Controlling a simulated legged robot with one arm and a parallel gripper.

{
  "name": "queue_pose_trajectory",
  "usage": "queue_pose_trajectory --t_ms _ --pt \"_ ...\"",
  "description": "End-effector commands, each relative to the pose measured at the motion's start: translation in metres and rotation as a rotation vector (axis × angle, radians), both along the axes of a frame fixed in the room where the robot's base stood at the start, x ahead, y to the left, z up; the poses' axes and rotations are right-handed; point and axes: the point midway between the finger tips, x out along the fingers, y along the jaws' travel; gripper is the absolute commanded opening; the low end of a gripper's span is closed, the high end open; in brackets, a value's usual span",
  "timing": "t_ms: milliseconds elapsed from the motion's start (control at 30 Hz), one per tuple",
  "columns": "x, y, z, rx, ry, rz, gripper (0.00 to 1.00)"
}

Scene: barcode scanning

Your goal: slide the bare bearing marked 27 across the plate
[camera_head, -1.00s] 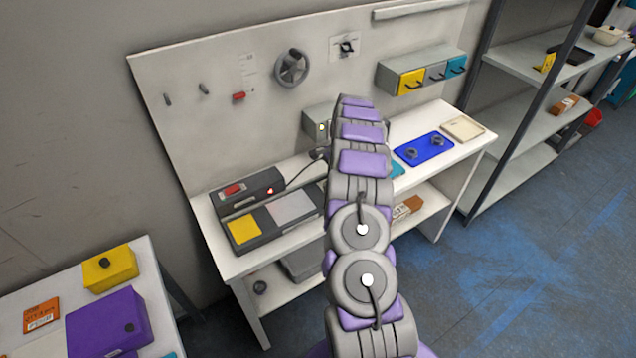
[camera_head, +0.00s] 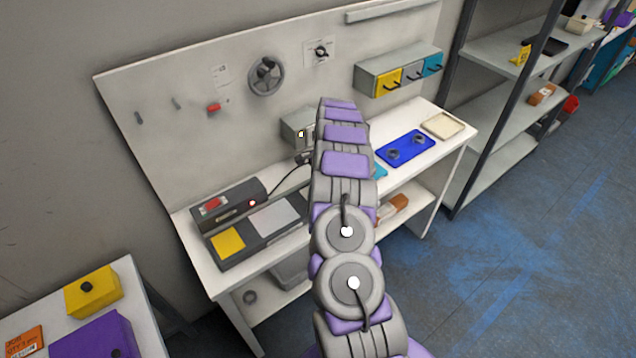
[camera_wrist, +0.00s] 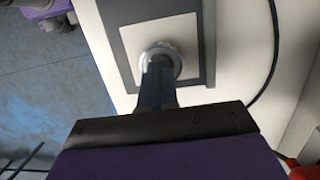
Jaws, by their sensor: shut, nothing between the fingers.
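In the wrist view, a metal ring-shaped bearing (camera_wrist: 173,54) lies on a pale square plate (camera_wrist: 178,27) set in a dark frame. No number is readable on it. My gripper (camera_wrist: 160,66) is shut and empty, its dark fingertips at the ring and overlapping its near side. I cannot tell whether the tips are inside the ring or just in front of it. My arm hides my gripper there, and the bearing is not visible.
A blue tray (camera_head: 418,155) with two dark rings lies right of my arm, beside a cream tray (camera_head: 443,125). A scanner block with a red display (camera_head: 212,204) stands behind the yellow pad (camera_head: 228,242). A cable (camera_wrist: 272,70) runs right of the plate.

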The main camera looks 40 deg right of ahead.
Motion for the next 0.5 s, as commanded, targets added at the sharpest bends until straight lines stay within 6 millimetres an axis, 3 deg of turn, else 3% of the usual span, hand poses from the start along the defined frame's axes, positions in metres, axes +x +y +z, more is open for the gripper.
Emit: queue_pose_trajectory --t_ms 500 --pt "0.002 -0.059 0.003 -0.004 -0.010 -0.001 0.00"
